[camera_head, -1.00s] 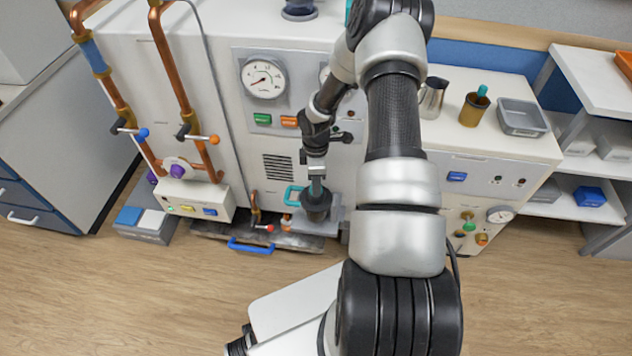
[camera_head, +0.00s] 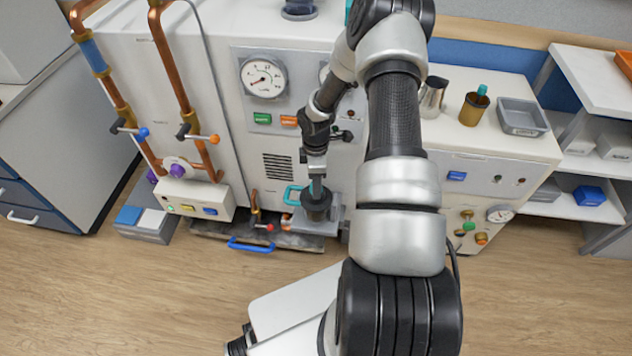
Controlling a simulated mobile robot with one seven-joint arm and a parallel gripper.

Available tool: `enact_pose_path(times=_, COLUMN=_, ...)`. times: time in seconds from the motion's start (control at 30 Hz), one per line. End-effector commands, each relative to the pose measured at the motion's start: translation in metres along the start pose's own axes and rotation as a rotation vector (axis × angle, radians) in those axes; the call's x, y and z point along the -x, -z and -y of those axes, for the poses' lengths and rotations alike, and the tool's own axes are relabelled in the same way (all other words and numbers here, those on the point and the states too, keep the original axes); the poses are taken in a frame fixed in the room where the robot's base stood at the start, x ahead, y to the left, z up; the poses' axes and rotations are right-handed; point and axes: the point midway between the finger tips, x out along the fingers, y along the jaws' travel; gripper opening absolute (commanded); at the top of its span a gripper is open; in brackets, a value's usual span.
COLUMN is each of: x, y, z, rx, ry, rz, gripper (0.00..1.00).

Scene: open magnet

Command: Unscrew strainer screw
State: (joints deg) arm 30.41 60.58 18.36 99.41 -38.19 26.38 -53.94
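My gripper (camera_head: 316,183) points down at the low front of the white machine. Its tip meets the top of a dark, cup-shaped part (camera_head: 317,206) standing on a grey plate (camera_head: 309,228). I cannot tell whether the fingers are around this part or only touching it. The fingers are too small and covered to show if they are open or shut. No strainer screw can be told apart; it may be at or under the dark part. A teal handle (camera_head: 292,195) sits just left of it.
The white machine (camera_head: 222,100) carries a gauge (camera_head: 263,78) and copper pipes (camera_head: 172,72) at left. A red-tipped valve (camera_head: 268,227) and a blue handle (camera_head: 250,245) lie left of my gripper. The wooden floor in front is mostly clear.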

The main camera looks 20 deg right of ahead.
Motion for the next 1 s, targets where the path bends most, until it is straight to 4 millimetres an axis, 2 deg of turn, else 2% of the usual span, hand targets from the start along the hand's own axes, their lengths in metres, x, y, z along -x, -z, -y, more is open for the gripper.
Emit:
enact_pose_path(times=0.17, x=0.028, y=0.000, z=-0.001, rx=0.000, ry=-0.003, rz=0.000, gripper=0.47)
enact_pose_path(times=0.5, x=0.112, y=-0.001, z=-0.001, rx=-0.001, ry=-0.003, rz=0.000, gripper=0.47)
enact_pose_path(times=0.7, x=0.151, y=-0.001, z=-0.001, rx=0.000, ry=-0.004, rz=0.000, gripper=0.47)
enact_pose_path(times=0.83, x=0.165, y=0.000, z=-0.001, rx=-0.001, ry=-0.002, rz=0.000, gripper=0.47)
enact_pose_path(times=1.0, x=0.172, y=-0.001, z=0.000, rx=0.000, ry=0.000, rz=0.001, gripper=0.47)
